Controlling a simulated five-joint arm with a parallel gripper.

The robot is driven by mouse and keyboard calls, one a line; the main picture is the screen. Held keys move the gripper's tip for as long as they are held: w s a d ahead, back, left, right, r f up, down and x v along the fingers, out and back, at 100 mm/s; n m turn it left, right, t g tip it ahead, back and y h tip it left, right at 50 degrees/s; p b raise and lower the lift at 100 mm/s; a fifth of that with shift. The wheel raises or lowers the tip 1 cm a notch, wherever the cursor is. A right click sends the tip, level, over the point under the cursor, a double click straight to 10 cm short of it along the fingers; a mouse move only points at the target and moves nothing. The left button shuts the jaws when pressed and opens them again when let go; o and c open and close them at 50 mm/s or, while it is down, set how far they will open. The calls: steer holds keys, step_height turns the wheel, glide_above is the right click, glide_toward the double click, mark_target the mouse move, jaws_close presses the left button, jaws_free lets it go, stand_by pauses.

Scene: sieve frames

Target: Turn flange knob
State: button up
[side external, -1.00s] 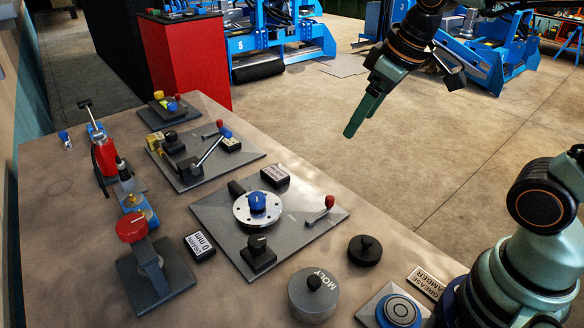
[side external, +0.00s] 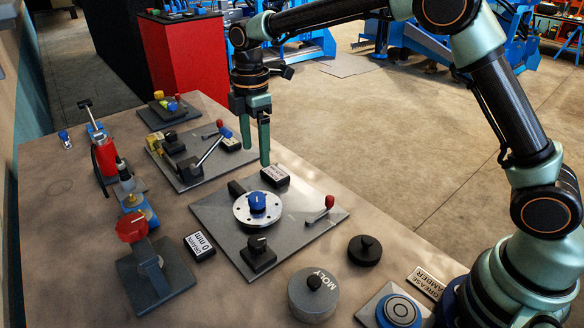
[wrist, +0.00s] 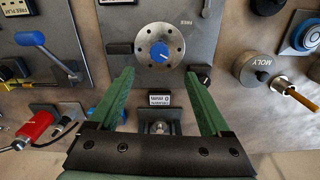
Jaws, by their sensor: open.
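The blue flange knob (side external: 257,202) sits at the centre of a round silver flange (side external: 241,211) with bolt holes, on a grey plate (side external: 300,229). A white mark shows on the knob. In the wrist view the knob (wrist: 160,51) and flange (wrist: 147,36) lie just beyond the fingertips, roughly centred between them. My gripper (side external: 256,154) points down above the bench, behind the flange in the side view. Its green fingers (wrist: 160,75) are open and empty, apart from the knob.
The plate also carries a red-tipped lever (side external: 328,203) and a black block knob (side external: 258,252). A red knob on a post (side external: 131,227) stands at left. A MOLY can (side external: 313,298) and black weight (side external: 365,250) stand in front. A second lever plate (side external: 193,177) lies behind.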

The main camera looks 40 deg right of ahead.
mark_target(258, 196)
step_height(258, 196, down, 13)
steer(key=shift+a+r, duration=0.1)
steer(key=shift+r, duration=0.1)
stand_by(0.4)
jaws_close()
